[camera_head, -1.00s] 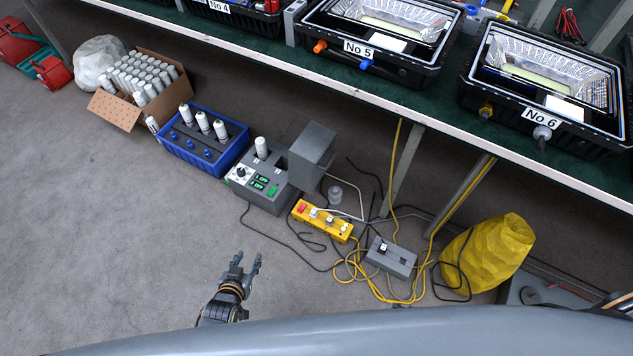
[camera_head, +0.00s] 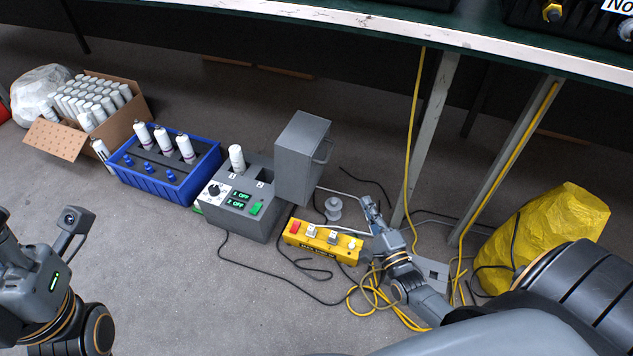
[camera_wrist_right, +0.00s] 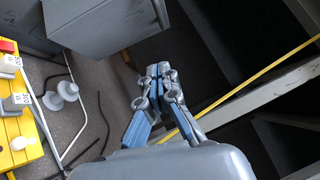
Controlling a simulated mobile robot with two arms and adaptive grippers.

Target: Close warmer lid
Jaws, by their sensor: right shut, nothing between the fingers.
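The grey warmer (camera_head: 240,205) stands on the floor with a dial, a green-lit panel and one white bottle in its top. Its grey box-shaped lid (camera_head: 297,160) stands open, raised at the warmer's right end, with a handle (camera_head: 324,152) on its right side. My right gripper (camera_head: 371,206) is shut and empty, apart from the lid, to its lower right.
A yellow power strip (camera_head: 320,240), a white spool-like piece (camera_head: 333,208) and loose cables lie near the right gripper. A table leg (camera_head: 432,130) and yellow bag (camera_head: 545,240) stand right. A blue crate (camera_head: 165,175) and bottle carton (camera_head: 95,105) stand left.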

